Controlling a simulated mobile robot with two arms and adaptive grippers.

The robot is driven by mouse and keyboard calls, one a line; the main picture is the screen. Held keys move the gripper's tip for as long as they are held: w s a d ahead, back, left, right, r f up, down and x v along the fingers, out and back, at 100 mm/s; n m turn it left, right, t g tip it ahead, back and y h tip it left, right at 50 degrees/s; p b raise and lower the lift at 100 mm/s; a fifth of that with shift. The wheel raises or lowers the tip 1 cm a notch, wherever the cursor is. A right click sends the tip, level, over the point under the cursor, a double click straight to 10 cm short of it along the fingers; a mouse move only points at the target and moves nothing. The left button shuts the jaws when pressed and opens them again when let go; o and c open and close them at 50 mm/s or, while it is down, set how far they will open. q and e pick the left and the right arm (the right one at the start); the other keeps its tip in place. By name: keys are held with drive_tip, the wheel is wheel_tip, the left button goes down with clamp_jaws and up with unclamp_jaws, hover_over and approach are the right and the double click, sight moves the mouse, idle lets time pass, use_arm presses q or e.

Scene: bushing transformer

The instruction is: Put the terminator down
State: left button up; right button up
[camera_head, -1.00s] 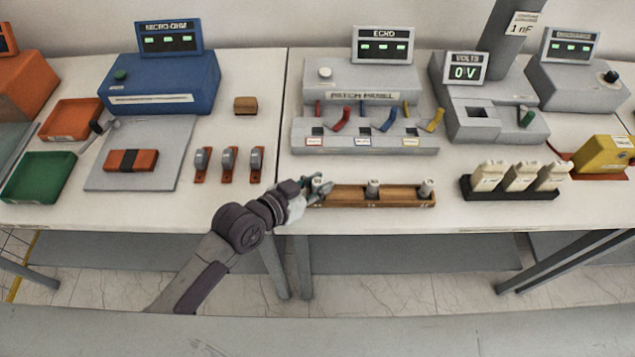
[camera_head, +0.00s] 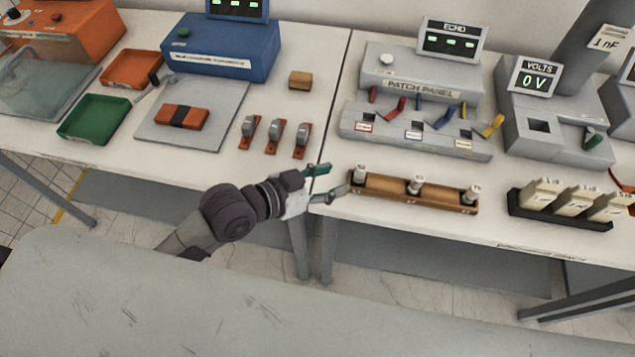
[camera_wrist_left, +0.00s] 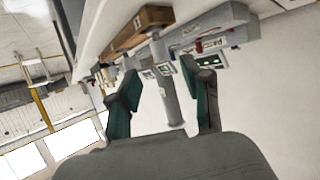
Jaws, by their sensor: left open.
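My left gripper (camera_head: 335,182) is open and empty, just left of the rack and apart from the left piece. In the left wrist view its fingers (camera_wrist_left: 165,103) are spread with nothing between them, and the wooden rack (camera_wrist_left: 140,28) shows beyond. My right gripper is not in view.
The grey patch panel (camera_head: 416,130) with coloured levers stands behind the rack. A black holder (camera_head: 560,211) with white blocks is to the right. Several small orange-based clamps (camera_head: 274,136) stand to the left. A green tray (camera_head: 94,119) lies farther left.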

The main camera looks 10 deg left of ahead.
use_arm(q)
drive_tip(key=shift+v, duration=1.6)
idle(3.5)
